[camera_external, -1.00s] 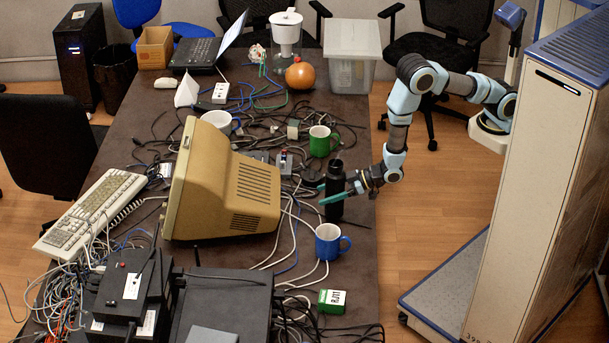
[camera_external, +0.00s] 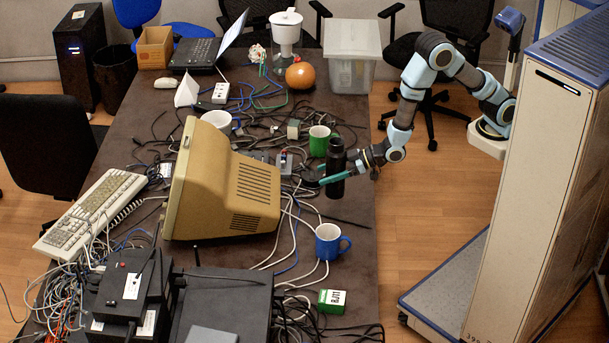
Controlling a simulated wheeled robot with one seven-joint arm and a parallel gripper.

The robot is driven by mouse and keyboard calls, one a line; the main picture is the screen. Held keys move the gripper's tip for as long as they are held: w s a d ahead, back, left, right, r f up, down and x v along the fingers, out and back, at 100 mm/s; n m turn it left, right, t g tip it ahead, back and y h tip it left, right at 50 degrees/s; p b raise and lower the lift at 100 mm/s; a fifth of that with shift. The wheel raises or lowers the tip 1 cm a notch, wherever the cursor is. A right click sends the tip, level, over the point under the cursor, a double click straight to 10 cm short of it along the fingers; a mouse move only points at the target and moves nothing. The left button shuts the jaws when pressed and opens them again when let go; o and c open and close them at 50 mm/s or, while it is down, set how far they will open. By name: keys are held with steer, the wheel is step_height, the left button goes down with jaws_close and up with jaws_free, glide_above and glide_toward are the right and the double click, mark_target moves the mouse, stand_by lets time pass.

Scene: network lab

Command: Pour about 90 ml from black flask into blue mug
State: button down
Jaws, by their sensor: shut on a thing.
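The black flask (camera_external: 336,161) is upright between the fingers of my gripper (camera_external: 334,178), which is shut on it. The flask appears held a little above the table, to the right of the monitor. The blue mug (camera_external: 328,242) stands upright on the table, nearer the camera than the flask and just below it in the picture. Its handle points right. The inside of the mug and the contents of the flask cannot be made out.
A green mug (camera_external: 319,141) stands close behind the flask. The beige monitor (camera_external: 228,185) is to the left. Cables lie around the blue mug, and a small green box (camera_external: 332,301) sits in front of it. The table's right edge is clear beside the mug.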

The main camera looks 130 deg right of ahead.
mark_target(327, 160)
step_height(327, 160, up, 5)
steer(key=shift+w+a+r, duration=0.1)
steer(key=shift+w+r, duration=0.1)
steer(key=shift+w, duration=0.1)
steer(key=w+a, duration=1.8)
steer(key=w, duration=0.5)
step_height(327, 160, down, 14)
steer(key=shift+s+d+r, duration=0.15)
steer(key=shift+s+r, duration=0.05)
steer(key=shift+s, duration=0.05)
steer(key=shift+f+m+b, duration=0.1)
steer(key=shift+m+b, duration=0.2)
steer(key=shift+b, duration=0.75)
